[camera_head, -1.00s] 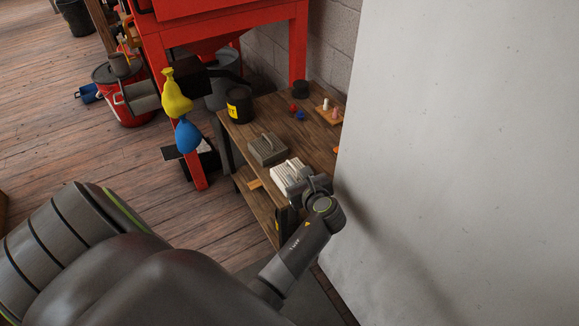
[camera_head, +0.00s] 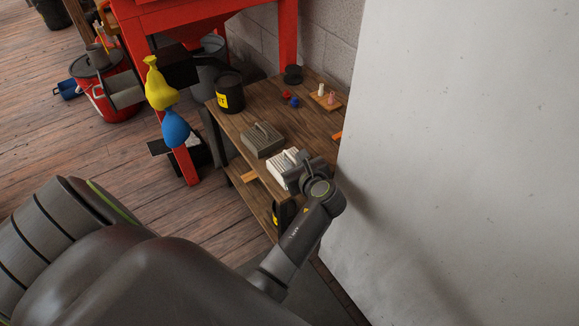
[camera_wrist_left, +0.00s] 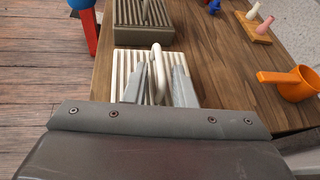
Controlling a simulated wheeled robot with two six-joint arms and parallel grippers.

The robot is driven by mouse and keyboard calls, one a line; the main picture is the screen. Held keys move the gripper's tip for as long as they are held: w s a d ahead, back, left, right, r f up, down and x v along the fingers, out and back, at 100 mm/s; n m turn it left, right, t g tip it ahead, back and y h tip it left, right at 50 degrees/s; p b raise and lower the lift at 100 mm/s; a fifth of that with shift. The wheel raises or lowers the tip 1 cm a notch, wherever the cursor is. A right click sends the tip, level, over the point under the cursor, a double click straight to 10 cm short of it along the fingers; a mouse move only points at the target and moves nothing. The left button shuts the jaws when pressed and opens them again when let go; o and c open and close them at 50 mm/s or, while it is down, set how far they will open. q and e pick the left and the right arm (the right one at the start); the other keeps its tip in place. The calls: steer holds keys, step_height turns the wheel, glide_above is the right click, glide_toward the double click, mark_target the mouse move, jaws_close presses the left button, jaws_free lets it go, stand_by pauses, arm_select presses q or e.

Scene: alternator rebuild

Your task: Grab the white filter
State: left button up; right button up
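The white filter (camera_head: 279,171) is a ribbed block with a loop handle on top, lying on the wooden workbench (camera_head: 233,128) near its front edge. It also shows in the left wrist view (camera_wrist_left: 122,64), with its white handle upright. My left gripper (camera_wrist_left: 160,70) is open, with one grey finger on each side of the handle and visible gaps between. In the head view my left gripper (camera_head: 296,176) hides the right part of the filter. My right gripper is not in view.
A similar grey-brown filter (camera_head: 263,140) lies just behind the white one. A black tub (camera_head: 229,95), small red and blue pieces and a wooden peg board (camera_head: 326,100) stand farther back. An orange cup (camera_wrist_left: 296,84) is to the right. A pale wall (camera_head: 450,150) rises close on the right.

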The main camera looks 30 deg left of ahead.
arm_select(q)
jaws_close()
